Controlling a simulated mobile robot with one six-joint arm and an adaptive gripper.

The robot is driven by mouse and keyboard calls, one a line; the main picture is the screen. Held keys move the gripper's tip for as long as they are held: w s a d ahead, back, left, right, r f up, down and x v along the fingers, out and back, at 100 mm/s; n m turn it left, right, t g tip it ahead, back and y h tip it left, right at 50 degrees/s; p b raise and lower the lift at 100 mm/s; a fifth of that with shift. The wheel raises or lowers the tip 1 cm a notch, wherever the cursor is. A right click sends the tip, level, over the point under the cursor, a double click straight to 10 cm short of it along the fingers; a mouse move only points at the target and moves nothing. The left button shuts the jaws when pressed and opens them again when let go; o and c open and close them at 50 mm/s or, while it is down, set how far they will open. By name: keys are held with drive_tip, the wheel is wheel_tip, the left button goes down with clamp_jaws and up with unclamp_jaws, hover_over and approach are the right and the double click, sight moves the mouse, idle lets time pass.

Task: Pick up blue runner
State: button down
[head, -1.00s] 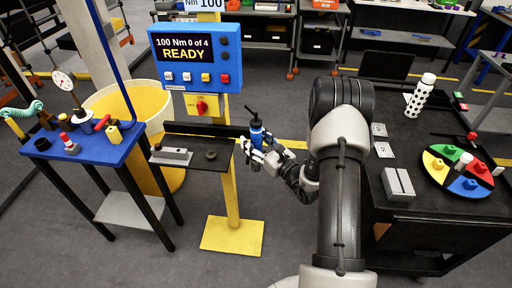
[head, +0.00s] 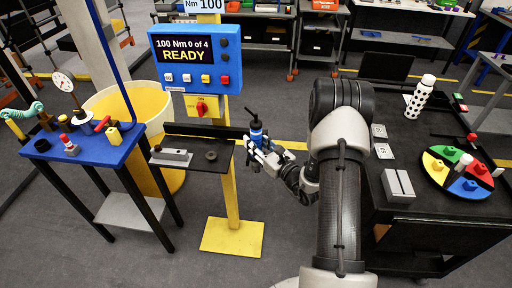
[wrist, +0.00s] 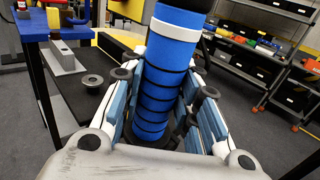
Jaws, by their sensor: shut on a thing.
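The blue runner (head: 256,131) is a blue cylinder with black bands and a black top. It stands roughly upright beside the right end of the dark shelf under the READY panel. My gripper (head: 259,150) is shut around its body. In the wrist view the runner (wrist: 164,75) fills the space between the two padded fingers and leans slightly right. A white ring shows near its upper part.
The dark shelf (head: 216,166) carries a grey block (head: 171,157) and a small dark ring (head: 211,155). A blue table (head: 88,154) with several tools stands left by a yellow bin (head: 152,100). A black cart (head: 425,213) with a coloured disc (head: 464,170) stands right.

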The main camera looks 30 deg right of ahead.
drive_tip(key=shift+r, duration=0.1)
idle(0.6)
drive_tip(key=r+p, duration=0.1)
drive_tip(key=r, duration=0.2)
drive_tip(key=r+p, duration=0.1)
drive_tip(key=r, duration=0.2)
drive_tip(key=w+r+p, duration=0.1)
drive_tip(key=r, duration=0.2)
drive_tip(key=shift+d+r, duration=0.15)
drive_tip(key=shift+d, duration=0.1)
drive_tip(key=r, duration=0.3)
drive_tip(key=r+p, duration=0.1)
drive_tip(key=r, duration=0.3)
drive_tip(key=s+r+p, duration=0.1)
drive_tip(key=r, duration=0.2)
drive_tip(key=shift+a+r, duration=0.25)
drive_tip(key=shift+r, duration=0.15)
drive_tip(key=shift+w, duration=0.1)
drive_tip(key=shift+f, duration=0.1)
